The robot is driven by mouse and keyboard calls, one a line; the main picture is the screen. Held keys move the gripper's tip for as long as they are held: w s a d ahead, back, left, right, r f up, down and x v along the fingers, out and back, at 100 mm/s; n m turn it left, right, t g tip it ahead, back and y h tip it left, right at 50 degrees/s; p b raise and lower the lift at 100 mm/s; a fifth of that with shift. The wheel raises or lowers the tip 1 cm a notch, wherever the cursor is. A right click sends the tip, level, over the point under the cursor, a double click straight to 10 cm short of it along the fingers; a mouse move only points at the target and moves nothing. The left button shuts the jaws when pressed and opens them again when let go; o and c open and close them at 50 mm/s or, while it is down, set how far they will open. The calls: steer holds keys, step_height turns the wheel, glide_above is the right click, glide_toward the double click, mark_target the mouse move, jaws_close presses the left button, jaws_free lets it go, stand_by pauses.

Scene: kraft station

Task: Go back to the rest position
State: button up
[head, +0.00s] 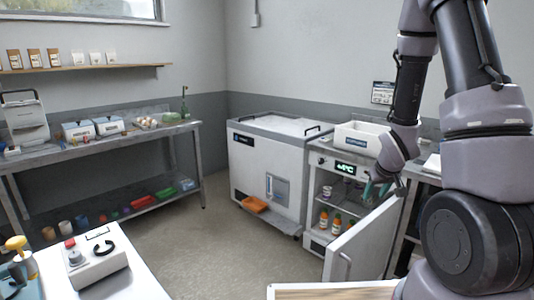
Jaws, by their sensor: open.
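My arm comes down from the upper right, and my gripper (372,188) with its teal fingers hangs beside the open fridge. The fingers look small here, but they are apart and no object shows between them. The gripper is in front of the right part of the fridge opening, above the swung-out door (362,243). The small fridge (319,160) has a lit display and holds orange-capped bottles (330,220) on a low shelf and a small cup (327,193) on a higher shelf.
A white bin (358,138) stands on the fridge top. A chest freezer (262,160) is left of it, with an orange tray (255,204) at its front. A steel bench (60,153) lines the left wall. A control box (97,257) sits on the near table. The middle floor is clear.

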step_height(320, 180, up, 12)
steer(key=s+a+m, duration=0.1)
steer(key=m, duration=0.1)
steer(key=s+a+r+y, duration=0.1)
steer(key=s+a+r, duration=0.2)
steer(key=s+r, duration=0.3)
steer(key=s+a+r+m+t+y, duration=0.1)
steer(key=s+a+r, duration=0.1)
steer(key=s+r, duration=0.4)
steer(key=s+a+r+m, duration=0.1)
steer(key=s+a+r, duration=0.2)
steer(key=s+r, duration=0.3)
step_height(320, 180, up, 2)
steer(key=shift+a+r+y, duration=0.1)
steer(key=shift+a+y, duration=0.2)
steer(key=shift+y, duration=0.1)
